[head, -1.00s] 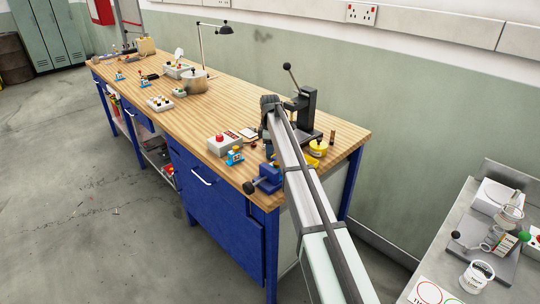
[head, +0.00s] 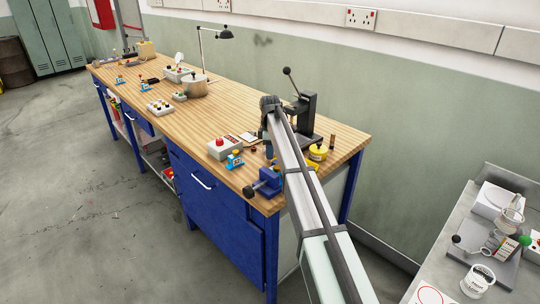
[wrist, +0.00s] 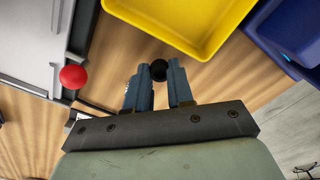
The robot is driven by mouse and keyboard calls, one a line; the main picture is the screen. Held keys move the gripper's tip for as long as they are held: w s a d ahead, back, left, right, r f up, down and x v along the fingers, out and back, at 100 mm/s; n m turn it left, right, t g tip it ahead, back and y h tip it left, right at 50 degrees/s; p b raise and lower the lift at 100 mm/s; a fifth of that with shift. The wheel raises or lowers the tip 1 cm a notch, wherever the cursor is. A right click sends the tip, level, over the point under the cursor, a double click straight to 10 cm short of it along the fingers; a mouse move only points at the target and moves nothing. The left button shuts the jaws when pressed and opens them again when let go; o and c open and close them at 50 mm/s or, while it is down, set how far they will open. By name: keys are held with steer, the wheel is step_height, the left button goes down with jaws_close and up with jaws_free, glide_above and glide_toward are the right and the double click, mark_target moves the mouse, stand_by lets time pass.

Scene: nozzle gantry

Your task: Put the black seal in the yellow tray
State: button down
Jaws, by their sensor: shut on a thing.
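The black seal (wrist: 158,71) is a small dark round piece between my gripper's fingertips (wrist: 160,78) in the wrist view. The two blue-grey fingers are shut on it. The yellow tray (wrist: 206,50) lies just beyond the fingertips at the top of the wrist view, and its upper part is cut off by the frame. The seal appears just outside the tray's near edge; its height above the bench cannot be told.
A red knob (wrist: 73,76) and pale equipment are at the left. In the head view, a black press (head: 306,115), a yellow round container (head: 318,152) and a blue vise (head: 268,181) crowd this bench end.

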step_height(320, 180, up, 8)
steer(key=shift+s+d, duration=0.1)
steer(key=shift+d, duration=0.05)
steer(key=s+d+n, duration=0.1)
steer(key=s+d, duration=0.2)
steer(key=d, duration=0.4)
steer(key=shift+s+a+f, duration=0.1)
steer(key=shift+a+f, duration=0.05)
steer(key=shift+f, duration=2)
steer(key=shift+s+a+f, duration=0.1)
steer(key=shift+f, duration=2.05)
steer(key=shift+f, duration=0.1)
steer(key=c, duration=1)
jaws_free()
step_height(320, 180, up, 12)
steer(key=shift+w+r, duration=0.1)
steer(key=shift+r, duration=0.05)
steer(key=shift+o, duration=0.2)
